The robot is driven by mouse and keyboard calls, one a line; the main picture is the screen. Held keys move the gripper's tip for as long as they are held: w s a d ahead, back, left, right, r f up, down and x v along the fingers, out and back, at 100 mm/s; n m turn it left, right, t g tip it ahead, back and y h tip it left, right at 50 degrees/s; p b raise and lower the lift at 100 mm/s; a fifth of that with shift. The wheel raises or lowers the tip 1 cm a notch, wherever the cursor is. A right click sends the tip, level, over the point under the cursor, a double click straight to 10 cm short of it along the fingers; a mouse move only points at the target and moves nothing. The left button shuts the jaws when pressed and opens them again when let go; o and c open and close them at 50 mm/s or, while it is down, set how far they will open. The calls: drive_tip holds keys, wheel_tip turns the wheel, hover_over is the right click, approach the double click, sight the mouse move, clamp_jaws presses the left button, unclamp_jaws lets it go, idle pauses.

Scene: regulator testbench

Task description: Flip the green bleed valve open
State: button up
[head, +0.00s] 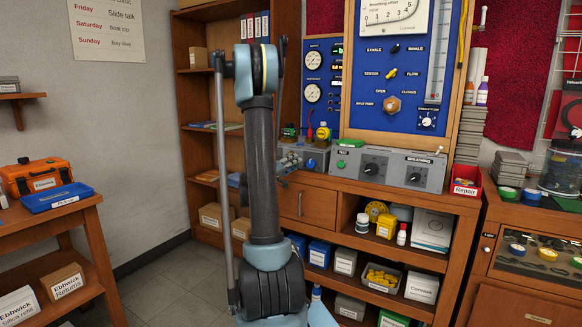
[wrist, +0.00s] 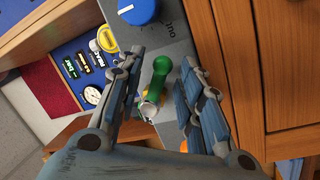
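The green bleed valve (wrist: 158,78) shows in the wrist view as a green lever on a metal fitting at the face of a grey box (wrist: 187,45). My gripper (wrist: 160,93) is open, with one finger on each side of the valve. The valve lies between the fingers in the picture; I cannot tell whether either finger touches it. In the head view my gripper (head: 290,164) is at the left end of the bench, in front of the grey box. I cannot make out the green lever there.
A blue knob (wrist: 139,10) sits on the grey box close to the valve. A yellow-bodied item (head: 323,133) stands on top of it. The wooden drawer front (head: 304,202) lies just below. A wider grey panel (head: 389,168) with black knobs stands to the right.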

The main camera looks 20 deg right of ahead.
drive_tip(key=v, duration=1.2)
drive_tip(key=shift+f, duration=0.15)
drive_tip(key=s+a+f+g+y, duration=0.2)
drive_tip(key=s+f+y, duration=0.15)
drive_tip(key=s, duration=0.45)
drive_tip(key=s+a+f+g+y, duration=0.15)
drive_tip(key=s+y, duration=0.25)
drive_tip(key=s, duration=0.5)
drive_tip(key=s+a+f+n+g+y, duration=0.1)
drive_tip(key=s+a+f+y, duration=0.3)
drive_tip(key=s+a, duration=0.4)
drive_tip(key=s+a+f+n+g+y, duration=0.1)
drive_tip(key=s+a+f+y, duration=0.3)
drive_tip(key=s+a, duration=0.4)
drive_tip(key=shift+s+f+g+y, duration=0.2)
drive_tip(key=shift+s+g+y, duration=0.15)
drive_tip(key=shift+s+y, duration=0.5)
drive_tip(key=shift+a, duration=0.15)
